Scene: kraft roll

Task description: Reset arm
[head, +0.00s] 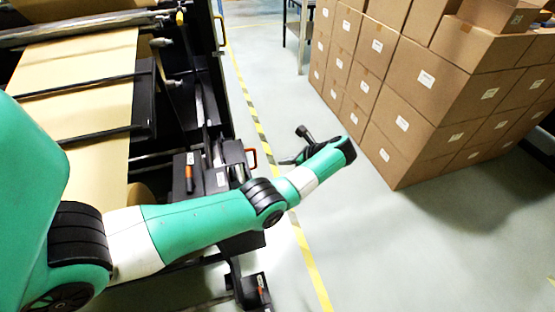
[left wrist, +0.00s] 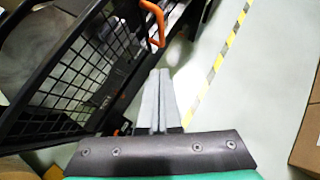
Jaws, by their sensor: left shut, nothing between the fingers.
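My left arm, green and white with black joints, reaches in from the left in the head view. Its gripper (head: 287,161) is small and partly hidden by the forearm, over the floor just right of the machine. In the left wrist view the left gripper (left wrist: 158,72) has its two grey fingers together, with nothing between them. My right gripper is in neither view.
A black machine with a wide kraft paper web (head: 80,75) stands at the left. An orange handle (left wrist: 153,22) on its black mesh guard (left wrist: 75,85) is near the fingers. Stacked cartons (head: 400,90) stand at the right. A yellow-striped floor line (head: 255,115) runs between, with clear floor.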

